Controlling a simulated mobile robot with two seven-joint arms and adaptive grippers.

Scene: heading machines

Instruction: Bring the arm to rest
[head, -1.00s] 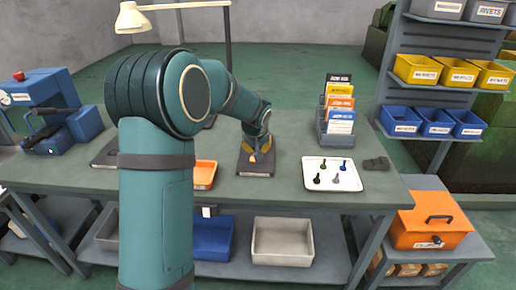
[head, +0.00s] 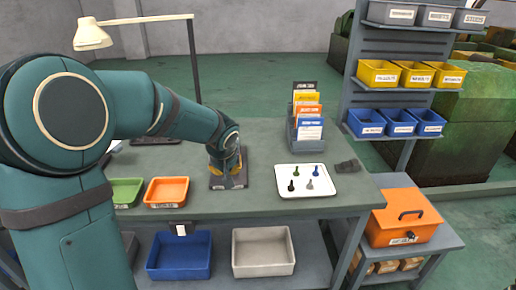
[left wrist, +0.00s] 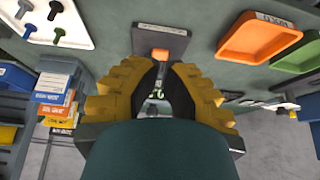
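My left arm (head: 170,115) reaches in from the left over the green workbench (head: 262,150). My left gripper (head: 228,168) points down over a small dark plate (head: 236,184) on the bench. In the left wrist view my left gripper (left wrist: 162,66) shows two yellow-and-black fingers whose tips look close together. A small orange piece (left wrist: 160,54) shows just beyond the tips, against the dark plate (left wrist: 160,40). Whether the fingers touch it or stand apart from it is unclear. My right gripper is in neither view.
A white tray (head: 332,188) with several small pieces stands right of the plate, beside a card rack (head: 306,137). Orange (head: 166,191) and green (head: 126,192) bins stand left. A lamp (head: 92,36) rises behind my arm. An orange toolbox (head: 402,218) and bin shelf (head: 408,83) are at right.

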